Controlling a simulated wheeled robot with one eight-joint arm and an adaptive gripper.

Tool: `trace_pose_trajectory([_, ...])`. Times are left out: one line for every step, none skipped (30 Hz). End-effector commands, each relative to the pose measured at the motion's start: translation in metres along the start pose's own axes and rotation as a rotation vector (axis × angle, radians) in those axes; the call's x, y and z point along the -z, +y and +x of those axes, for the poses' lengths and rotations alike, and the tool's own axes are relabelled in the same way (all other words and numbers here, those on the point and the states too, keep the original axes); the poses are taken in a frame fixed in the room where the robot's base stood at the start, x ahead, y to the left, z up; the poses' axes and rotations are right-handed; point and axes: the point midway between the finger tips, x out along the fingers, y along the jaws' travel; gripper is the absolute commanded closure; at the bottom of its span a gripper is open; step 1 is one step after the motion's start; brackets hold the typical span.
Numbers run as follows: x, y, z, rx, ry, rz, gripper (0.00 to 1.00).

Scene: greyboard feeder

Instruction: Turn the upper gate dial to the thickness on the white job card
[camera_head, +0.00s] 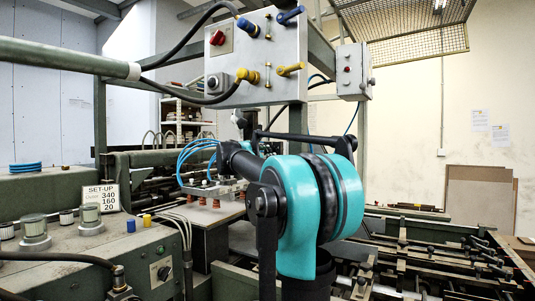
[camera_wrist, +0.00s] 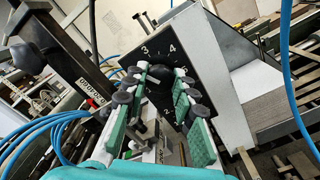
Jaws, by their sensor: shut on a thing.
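A black dial plate with white numbers (camera_wrist: 168,45) shows in the wrist view, with 3 and 4 readable along its top edge and a 5 partly visible at right. My gripper (camera_wrist: 160,78) has its green, black-padded fingers on either side of the dark round knob (camera_wrist: 159,88) at the dial's middle and is shut on it. The fingers hide part of the scale, and I cannot make out the knob's pointer. A white card (camera_head: 101,197) headed SET-UP stands on the machine at left in the head view, with 340, 160 and 20 on it. The dial and fingertips are hidden there.
A grey control box (camera_head: 257,58) with knobs and cables hangs above my arm. Blue hoses (camera_wrist: 40,130) run close to my gripper at left in the wrist view. A small counter (camera_wrist: 88,86) sits left of the dial. Machine rails (camera_head: 430,235) fill the lower right.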

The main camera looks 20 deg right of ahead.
Motion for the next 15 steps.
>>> trace_pose_trajectory([0.001, -0.0007, -0.0004, 0.001, 0.002, 0.001, 1.0])
trace_pose_trajectory([0.0009, -0.0007, -0.0004, 0.001, 0.002, 0.001, 1.0])
trace_pose_trajectory([0.001, -0.0008, -0.0004, 0.001, 0.002, 0.001, 1.0])
trace_pose_trajectory([0.001, -0.0008, -0.0004, 0.001, 0.002, 0.001, 1.0])
trace_pose_trajectory([0.001, -0.0008, -0.0004, 0.001, 0.002, 0.002, 1.0])
trace_pose_trajectory([0.001, -0.0008, -0.0004, 0.001, 0.002, 0.002, 1.0])
trace_pose_trajectory([0.001, -0.0008, -0.0004, 0.001, 0.002, 0.002, 1.0])
trace_pose_trajectory([0.001, -0.0008, -0.0004, 0.001, 0.002, 0.002, 1.0])
trace_pose_trajectory([0.001, -0.0008, -0.0004, 0.001, 0.002, 0.002, 0.72])
trace_pose_trajectory([0.001, -0.0008, -0.0004, 0.001, 0.002, 0.002, 0.68])
trace_pose_trajectory([0.001, -0.0008, -0.0004, 0.001, 0.002, 0.002, 0.64])
trace_pose_trajectory([0.0009, -0.0007, -0.0004, 0.001, 0.002, 0.002, 0.59])
trace_pose_trajectory([0.0008, -0.0006, -0.0003, 0.001, 0.001, 0.002, 0.56])
trace_pose_trajectory([0.0007, -0.0006, -0.0003, 0.001, 0.001, 0.002, 0.53])
trace_pose_trajectory([0.0006, -0.0006, -0.0003, 0.001, 0.001, 0.002, 0.53])
